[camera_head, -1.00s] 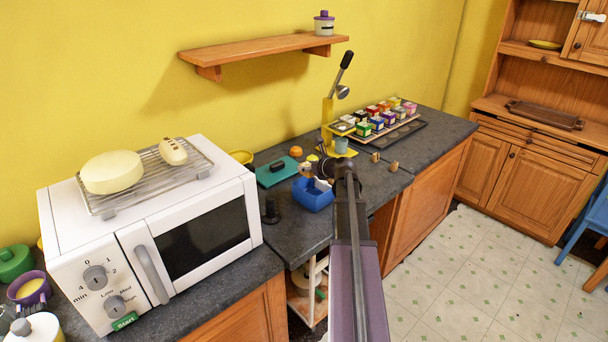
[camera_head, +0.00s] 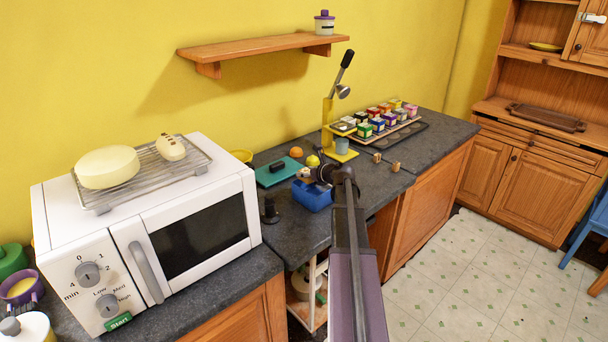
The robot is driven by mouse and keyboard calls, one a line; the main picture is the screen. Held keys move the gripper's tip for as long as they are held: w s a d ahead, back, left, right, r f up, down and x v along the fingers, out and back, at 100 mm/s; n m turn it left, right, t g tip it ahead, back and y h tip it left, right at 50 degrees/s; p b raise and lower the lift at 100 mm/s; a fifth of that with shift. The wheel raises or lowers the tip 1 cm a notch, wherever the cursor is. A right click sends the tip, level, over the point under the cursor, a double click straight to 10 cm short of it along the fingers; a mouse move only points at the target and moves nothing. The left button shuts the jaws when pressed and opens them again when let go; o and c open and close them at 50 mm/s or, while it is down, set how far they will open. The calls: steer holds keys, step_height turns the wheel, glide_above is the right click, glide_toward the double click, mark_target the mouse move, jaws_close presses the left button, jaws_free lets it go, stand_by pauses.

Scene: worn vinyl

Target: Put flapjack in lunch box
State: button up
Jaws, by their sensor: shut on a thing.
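The blue lunch box (camera_head: 312,197) sits on the dark worktop near its front edge, right of the microwave. My gripper (camera_head: 312,174) is just above its back part, with my arm reaching in from the lower right. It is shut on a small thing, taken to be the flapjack. The gripper hides most of that thing, so its shape and colour are not clear. A small pale and brown patch shows at the gripper's left, too small to tell apart. The inside of the box is mostly hidden.
A white microwave (camera_head: 150,230) with a wire rack on top stands left. A green board (camera_head: 277,172), an orange (camera_head: 296,152), a lemon (camera_head: 313,161) and a black item (camera_head: 270,209) are around the box. A yellow lever press (camera_head: 328,120) stands behind.

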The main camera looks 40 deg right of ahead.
steer(key=shift+f+b, duration=0.6)
steer(key=shift+f, duration=0.05)
steer(key=o, duration=1.2)
steer(key=shift+c, duration=0.2)
steer(key=shift+r, duration=0.2)
steer(key=shift+r+p, duration=0.6)
steer(key=shift+p, duration=0.15)
steer(key=p+v, duration=0.4)
steer(key=v, duration=0.6)
steer(key=shift+s+r, duration=0.15)
steer(key=shift+s, duration=0.1)
steer(key=shift+s+r, duration=0.15)
steer(key=shift+s, duration=0.55)
